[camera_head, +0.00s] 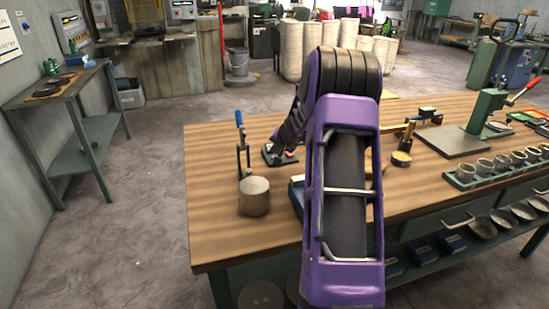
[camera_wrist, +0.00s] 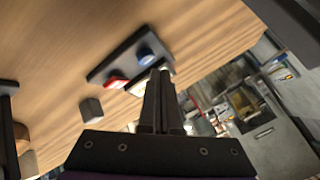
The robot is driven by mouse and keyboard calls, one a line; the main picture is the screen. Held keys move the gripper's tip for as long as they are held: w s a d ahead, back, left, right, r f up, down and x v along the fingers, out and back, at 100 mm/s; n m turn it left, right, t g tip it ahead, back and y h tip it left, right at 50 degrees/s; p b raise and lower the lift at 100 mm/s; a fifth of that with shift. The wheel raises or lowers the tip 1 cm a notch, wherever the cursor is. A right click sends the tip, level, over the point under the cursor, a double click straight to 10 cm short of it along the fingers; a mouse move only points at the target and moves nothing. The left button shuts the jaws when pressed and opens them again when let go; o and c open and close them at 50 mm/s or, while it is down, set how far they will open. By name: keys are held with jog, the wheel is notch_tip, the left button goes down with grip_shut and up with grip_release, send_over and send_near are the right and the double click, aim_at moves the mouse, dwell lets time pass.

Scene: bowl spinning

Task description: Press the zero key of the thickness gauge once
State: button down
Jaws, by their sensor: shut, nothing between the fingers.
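A dark slab (camera_wrist: 115,58) lies on the wooden bench in the wrist view, with a round blue key (camera_wrist: 147,55) and a red key (camera_wrist: 115,82) on it. It looks like the thickness gauge; no marking is legible. A pale part (camera_wrist: 138,88) beside the red key is partly behind my fingers. My gripper (camera_wrist: 161,73) is shut and empty, its tips over the slab's near edge by the pale part. I cannot tell whether they touch. In the head view a small dark device with red on it (camera_head: 278,156) lies by my arm's far end; my fingers are not distinguishable there.
A small dark block (camera_wrist: 91,108) lies near the slab. A green press (camera_head: 487,108) and a rack of cups (camera_head: 498,167) stand to the right.

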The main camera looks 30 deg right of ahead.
jog(key=shift+f+b, duration=0.4)
jog(key=shift+b, duration=0.15)
jog(key=shift+f+b, duration=0.45)
jog(key=shift+b, duration=0.1)
dwell(0.6)
jog(key=shift+r, duration=0.15)
jog(key=shift+r+p, duration=0.5)
jog(key=shift+r, duration=0.25)
jog(key=shift+r+p, duration=1.65)
jog(key=shift+r, duration=0.8)
